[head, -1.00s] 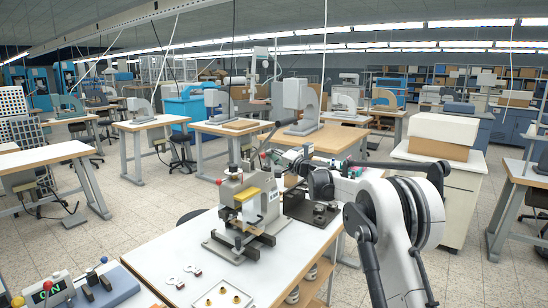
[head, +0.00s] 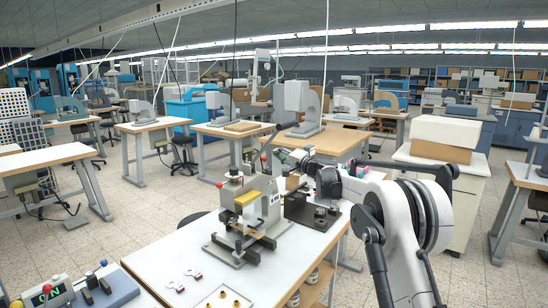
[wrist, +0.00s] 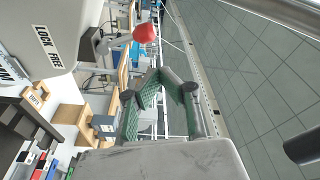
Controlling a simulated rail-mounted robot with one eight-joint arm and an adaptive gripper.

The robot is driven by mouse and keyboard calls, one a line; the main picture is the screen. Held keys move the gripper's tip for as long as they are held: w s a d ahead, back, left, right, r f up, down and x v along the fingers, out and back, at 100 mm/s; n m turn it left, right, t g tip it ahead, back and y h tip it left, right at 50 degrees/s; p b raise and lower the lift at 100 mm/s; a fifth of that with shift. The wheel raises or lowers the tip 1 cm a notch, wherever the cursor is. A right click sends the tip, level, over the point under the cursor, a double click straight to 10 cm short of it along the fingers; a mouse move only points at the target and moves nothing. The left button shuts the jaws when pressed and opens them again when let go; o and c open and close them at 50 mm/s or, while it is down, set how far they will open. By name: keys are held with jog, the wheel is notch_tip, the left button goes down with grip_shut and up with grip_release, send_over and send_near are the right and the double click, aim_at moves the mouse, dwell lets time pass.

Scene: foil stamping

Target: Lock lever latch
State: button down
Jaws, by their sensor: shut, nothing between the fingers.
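The grey stamping press (head: 262,198) stands on the white-topped table in the head view, with a yellow block (head: 247,198) at its front. In the wrist view its grey housing (wrist: 62,15) fills the upper left and carries a "LOCK FREE" label (wrist: 47,42). A lever with a red knob (wrist: 144,33) sticks out beside that label. My gripper (wrist: 172,82) has green-padded fingers. It is shut and empty, below the red knob in the picture and apart from it.
A long black-knobbed handle (head: 269,139) rises from the press. A dark fixture (head: 312,211) stands right of the press. Two small metal parts (head: 193,273) and a tray (head: 224,299) lie on the table front. A control box (head: 47,294) is at lower left.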

jog(key=d+v, duration=0.1)
jog(key=v, duration=0.9)
jog(key=shift+w+b, duration=0.3)
jog(key=s+r+n+g+h, duration=0.2)
jog(key=s+h, duration=0.1)
jog(key=s, duration=1.2)
jog(key=s+r+n+g+h, duration=0.2)
jog(key=s+g, duration=0.1)
jog(key=s, duration=1.1)
jog(key=s+d+f+h, duration=0.2)
jog(key=s+f, duration=0.3)
jog(key=s, duration=0.6)
jog(key=s+d+f+n+g+h, duration=0.1)
jog(key=s+d+f+h, duration=0.2)
jog(key=s, duration=0.8)
jog(key=s+d+f+h, duration=0.2)
jog(key=s+d+f, duration=0.4)
jog(key=s, duration=0.6)
jog(key=shift+f+n+g+h, duration=0.4)
jog(key=shift+f, duration=0.05)
